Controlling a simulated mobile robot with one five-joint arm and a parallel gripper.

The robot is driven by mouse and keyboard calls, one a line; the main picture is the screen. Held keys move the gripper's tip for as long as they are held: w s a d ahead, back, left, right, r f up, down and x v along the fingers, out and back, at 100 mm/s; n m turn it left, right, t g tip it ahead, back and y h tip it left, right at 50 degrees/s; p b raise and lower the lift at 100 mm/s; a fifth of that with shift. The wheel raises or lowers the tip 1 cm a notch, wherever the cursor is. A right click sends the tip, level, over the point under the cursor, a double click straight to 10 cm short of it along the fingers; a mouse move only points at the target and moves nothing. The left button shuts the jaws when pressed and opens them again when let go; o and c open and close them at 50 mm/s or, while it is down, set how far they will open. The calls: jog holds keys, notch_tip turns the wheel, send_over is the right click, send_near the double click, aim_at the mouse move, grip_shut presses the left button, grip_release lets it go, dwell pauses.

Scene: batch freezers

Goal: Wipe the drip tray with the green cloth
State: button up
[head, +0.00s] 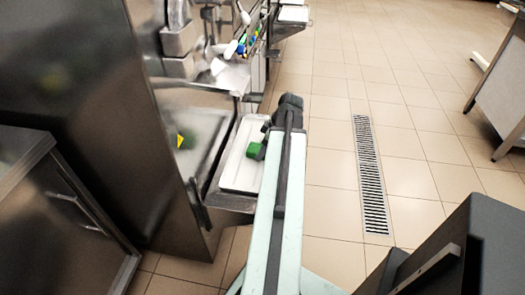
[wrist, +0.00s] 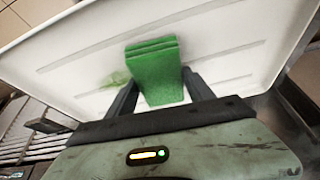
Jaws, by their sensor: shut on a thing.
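The green cloth (wrist: 157,72) is a folded block held between the two fingers of my gripper (wrist: 158,92) in the wrist view. It also shows in the head view (head: 256,151), at the right side of the white drip tray (head: 232,180). The tray fills much of the wrist view (wrist: 225,55), with shallow ridges on its floor. A faint green smear (wrist: 117,79) lies on the tray just left of the cloth. My gripper is shut on the cloth over the tray. I cannot tell whether the cloth touches the tray floor. My arm hides part of the tray's right side in the head view.
A steel freezer body (head: 165,120) stands left of the tray, with a dark steel cabinet (head: 60,200) at the near left. Colourful handles (head: 243,42) sit beyond the tray. A floor drain grate (head: 369,175) lies to the right on open tiled floor.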

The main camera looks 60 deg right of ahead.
jog(key=shift+w+d, duration=0.65)
jog(key=shift+d, duration=1)
jog(key=shift+w+d, duration=0.7)
jog(key=shift+d, duration=1)
jog(key=shift+w+d, duration=0.65)
jog(key=shift+d, duration=1)
jog(key=shift+a, duration=0.1)
notch_tip(320, 180, up, 6)
jog(key=p, duration=0.6)
notch_tip(320, 180, up, 3)
jog(key=p, duration=0.3)
